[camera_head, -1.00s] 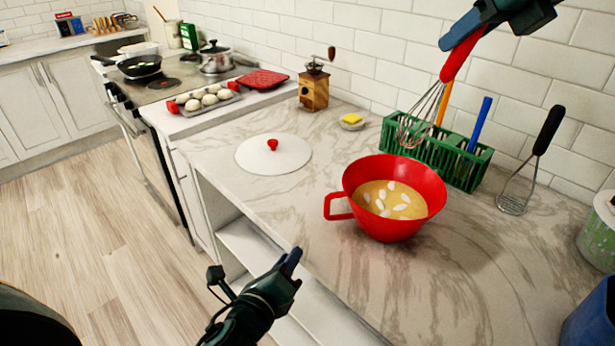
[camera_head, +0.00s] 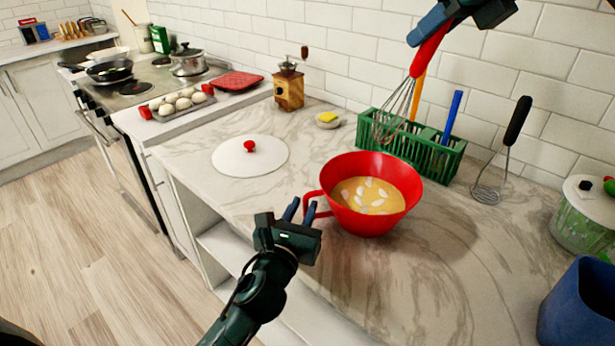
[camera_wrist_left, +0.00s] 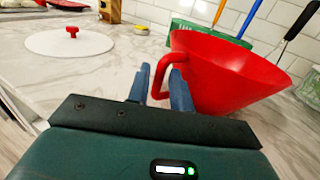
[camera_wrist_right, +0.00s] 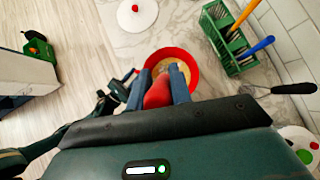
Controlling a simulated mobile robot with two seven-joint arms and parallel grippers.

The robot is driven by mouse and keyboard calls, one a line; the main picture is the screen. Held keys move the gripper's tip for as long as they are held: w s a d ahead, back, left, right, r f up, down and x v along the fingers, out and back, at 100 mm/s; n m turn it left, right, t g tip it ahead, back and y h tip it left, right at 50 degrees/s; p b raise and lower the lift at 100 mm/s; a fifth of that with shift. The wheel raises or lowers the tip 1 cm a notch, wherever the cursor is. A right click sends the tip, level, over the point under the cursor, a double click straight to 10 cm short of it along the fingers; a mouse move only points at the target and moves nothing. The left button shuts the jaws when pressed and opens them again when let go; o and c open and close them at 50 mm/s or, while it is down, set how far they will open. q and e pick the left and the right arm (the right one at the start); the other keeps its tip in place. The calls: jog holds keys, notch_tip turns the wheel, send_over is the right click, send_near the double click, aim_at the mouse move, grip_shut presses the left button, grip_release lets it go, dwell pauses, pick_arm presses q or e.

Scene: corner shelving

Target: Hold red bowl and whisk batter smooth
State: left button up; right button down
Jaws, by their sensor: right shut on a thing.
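The red bowl (camera_head: 372,224) stands upright on the marble counter, holding tan batter (camera_head: 350,186) with white pieces. My left gripper (camera_head: 301,209) is open right at the bowl's handle. In the left wrist view its blue fingers (camera_wrist_left: 160,88) stand apart on either side of the red handle (camera_wrist_left: 158,78), not visibly closed on it. My right gripper (camera_head: 434,28) is shut on the red handle of the whisk (camera_head: 396,108). The whisk hangs wires down above and behind the bowl, in front of the green rack. The right wrist view shows its red handle (camera_wrist_right: 157,94) between the fingers.
A green rack (camera_head: 432,155) with utensils stands behind the bowl. A masher (camera_head: 487,192) leans at the wall. A white lid (camera_head: 262,160) lies to the left. A blue container (camera_head: 575,310) and a green-white canister (camera_head: 584,222) stand at right. The counter in front of them is clear.

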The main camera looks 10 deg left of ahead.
pick_arm(q)
jog(key=shift+w+d, duration=0.15)
jog(key=shift+w, duration=1.9)
grip_shut()
jog(key=shift+o, duration=0.9)
grip_release()
jog(key=shift+c, duration=0.2)
grip_shut()
